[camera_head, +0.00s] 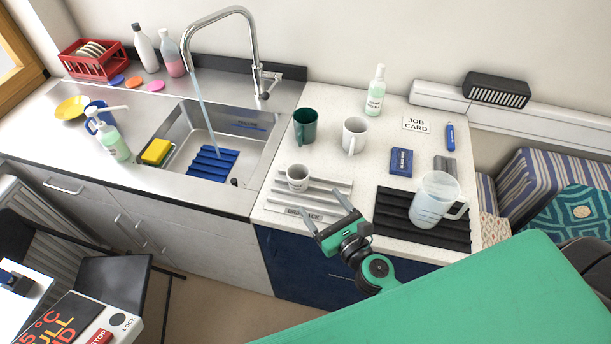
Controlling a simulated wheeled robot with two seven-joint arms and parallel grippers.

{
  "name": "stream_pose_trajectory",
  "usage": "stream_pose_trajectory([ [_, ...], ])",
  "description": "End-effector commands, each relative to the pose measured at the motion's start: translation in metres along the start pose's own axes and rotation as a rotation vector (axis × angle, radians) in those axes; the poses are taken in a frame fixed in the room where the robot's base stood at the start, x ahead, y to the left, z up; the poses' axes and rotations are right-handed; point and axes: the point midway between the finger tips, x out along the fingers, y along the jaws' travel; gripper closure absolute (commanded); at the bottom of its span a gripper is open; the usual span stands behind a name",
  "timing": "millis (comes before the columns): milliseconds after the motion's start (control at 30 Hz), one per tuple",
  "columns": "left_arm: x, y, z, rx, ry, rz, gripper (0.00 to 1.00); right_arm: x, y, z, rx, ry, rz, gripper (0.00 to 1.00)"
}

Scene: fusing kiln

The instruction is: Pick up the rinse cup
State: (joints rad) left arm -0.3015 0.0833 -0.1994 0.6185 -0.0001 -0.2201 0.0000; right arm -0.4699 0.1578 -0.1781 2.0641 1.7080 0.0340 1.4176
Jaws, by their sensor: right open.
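A small white cup (298,177) stands upright on the ribbed drip rack (335,187) at the front left of the pale counter. A dark green mug (305,126) and a larger white mug (354,136) stand behind it. No label that I can read shows which of them is the rinse cup. My right gripper (324,206) is open and empty at the front of the rack, to the right of and nearer than the small cup, with its fingers apart. It does not touch the cup. My left gripper is not in view.
A clear jug (434,200) stands on a dark ribbed mat (395,213) to the right. A blue packet (401,162) and a job card (416,124) lie behind it. The sink (246,154) with its tall tap is on the left. A green bottle (375,92) stands at the back.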

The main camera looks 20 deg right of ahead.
Motion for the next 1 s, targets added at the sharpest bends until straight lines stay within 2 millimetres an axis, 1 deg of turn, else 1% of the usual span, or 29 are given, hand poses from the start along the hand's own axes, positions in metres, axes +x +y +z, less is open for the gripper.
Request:
stream_pose_trajectory([
  [167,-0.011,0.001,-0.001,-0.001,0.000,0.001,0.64,0.020,-0.001,0.004,0.015,-0.002,-0.006,0.24],
  [400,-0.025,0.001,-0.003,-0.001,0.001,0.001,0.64,0.060,-0.001,0.004,0.011,-0.001,-0.004,0.24],
  [500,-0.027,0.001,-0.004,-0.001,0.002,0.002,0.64,0.073,-0.001,0.002,0.010,-0.001,-0.004,0.24],
  [600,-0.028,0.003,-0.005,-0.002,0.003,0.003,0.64,0.081,-0.001,0.001,0.010,0.000,-0.003,0.24],
  [767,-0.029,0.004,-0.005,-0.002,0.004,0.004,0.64,0.088,-0.001,0.001,0.010,-0.001,-0.003,0.24],
  [867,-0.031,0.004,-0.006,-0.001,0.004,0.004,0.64,0.099,-0.001,0.001,0.011,-0.001,-0.003,0.24],
  [1000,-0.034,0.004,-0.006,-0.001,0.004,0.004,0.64,0.120,-0.001,-0.001,0.011,-0.001,-0.005,0.24],
])
